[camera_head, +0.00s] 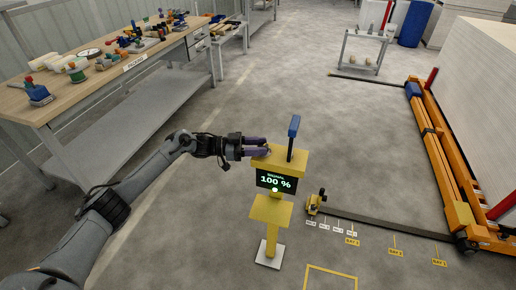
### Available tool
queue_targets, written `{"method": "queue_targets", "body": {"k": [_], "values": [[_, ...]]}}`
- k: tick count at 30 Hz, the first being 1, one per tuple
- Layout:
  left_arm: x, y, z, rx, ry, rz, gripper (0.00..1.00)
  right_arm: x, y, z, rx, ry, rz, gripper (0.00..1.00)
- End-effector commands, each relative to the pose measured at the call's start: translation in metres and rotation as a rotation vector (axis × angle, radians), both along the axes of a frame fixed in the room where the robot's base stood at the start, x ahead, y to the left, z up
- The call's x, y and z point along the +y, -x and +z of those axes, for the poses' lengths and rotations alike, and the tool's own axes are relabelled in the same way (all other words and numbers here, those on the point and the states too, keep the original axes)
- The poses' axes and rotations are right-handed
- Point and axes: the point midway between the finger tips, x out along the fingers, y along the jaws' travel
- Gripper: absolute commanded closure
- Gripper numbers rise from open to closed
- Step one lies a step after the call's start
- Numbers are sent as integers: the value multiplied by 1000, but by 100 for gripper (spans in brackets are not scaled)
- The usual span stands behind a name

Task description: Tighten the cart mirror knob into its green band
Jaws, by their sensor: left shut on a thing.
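A yellow stand (270,212) rises from a pale base plate in the middle of the floor. Its dark display (276,181) reads "100 %", with a smaller line above that I cannot read surely. An upright dark lever with a blue handle (294,126) stands on top. My left gripper (262,147), with purple fingers, reaches in from the left at the stand's top left. It is shut on a small part there, probably the knob, which the fingers mostly hide. No green band or mirror can be made out. My right gripper is out of view.
A workbench (130,68) with several parts and tools stands at the upper left. An orange rail frame (440,165) lies at the right beside a large pale block. A small yellow device (316,203) and floor labels lie right of the stand. Grey floor around is mostly clear.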

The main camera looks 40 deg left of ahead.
Motion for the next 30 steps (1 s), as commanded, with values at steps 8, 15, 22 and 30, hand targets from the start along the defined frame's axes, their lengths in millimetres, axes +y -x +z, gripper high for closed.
{"method": "queue_targets", "body": {"k": [8, 15, 22, 30], "values": [[0, 0, 0, -1, -1, 0, 46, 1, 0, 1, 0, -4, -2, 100], [0, 0, 0, 0, 0, 0, 33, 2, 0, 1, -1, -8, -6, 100], [3, 3, 0, 1, -1, 1, 33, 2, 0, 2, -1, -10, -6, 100], [31, 26, 1, 3, -2, 2, 33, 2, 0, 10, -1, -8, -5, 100]]}}
